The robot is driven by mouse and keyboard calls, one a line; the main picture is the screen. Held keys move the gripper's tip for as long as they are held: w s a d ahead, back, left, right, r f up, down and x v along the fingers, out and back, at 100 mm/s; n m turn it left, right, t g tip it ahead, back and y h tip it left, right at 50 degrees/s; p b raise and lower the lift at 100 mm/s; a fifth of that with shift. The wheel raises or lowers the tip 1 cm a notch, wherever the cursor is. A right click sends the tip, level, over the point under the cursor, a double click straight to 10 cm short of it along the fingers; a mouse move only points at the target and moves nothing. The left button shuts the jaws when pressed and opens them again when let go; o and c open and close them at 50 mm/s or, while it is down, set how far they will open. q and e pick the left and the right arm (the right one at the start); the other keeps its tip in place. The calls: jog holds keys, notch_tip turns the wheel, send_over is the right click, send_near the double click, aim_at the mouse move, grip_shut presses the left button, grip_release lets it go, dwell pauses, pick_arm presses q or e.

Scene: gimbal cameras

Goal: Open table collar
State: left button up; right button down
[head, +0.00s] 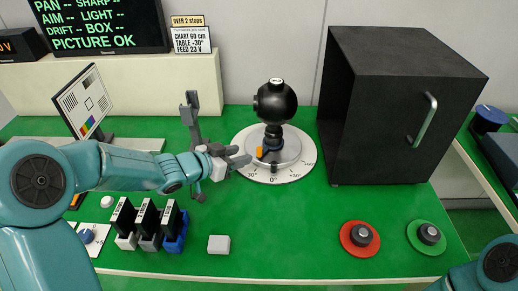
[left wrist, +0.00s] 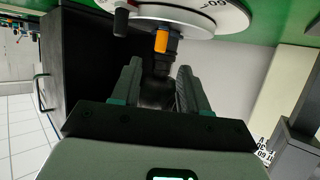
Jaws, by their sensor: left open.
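A black ball-shaped camera head (head: 275,102) stands on a round grey turntable (head: 289,157) with a white angle dial around it. A small orange lever (head: 259,152) is on the column's collar at its left front. In the left wrist view the orange lever (left wrist: 161,41) hangs beside a black knob (left wrist: 121,20). My left gripper (head: 243,155) is open and empty, just left of the turntable. In the left wrist view its fingers (left wrist: 158,75) are spread, with the lever beyond the gap and apart from them. My right gripper is out of view.
A large black box (head: 385,110) with a handle stands right of the turntable. A red-ringed knob (head: 360,237) and a green-ringed knob (head: 428,235) sit at front right. Black-topped blocks (head: 147,222) and a white block (head: 219,244) are at front left. The front middle is clear.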

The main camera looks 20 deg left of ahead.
aim_at(259, 148)
pick_arm(q)
jog(key=x, duration=0.9)
jog(key=shift+w+f+b, duration=0.15)
jog(key=shift+b, duration=0.2)
jog(key=shift+c, duration=0.2)
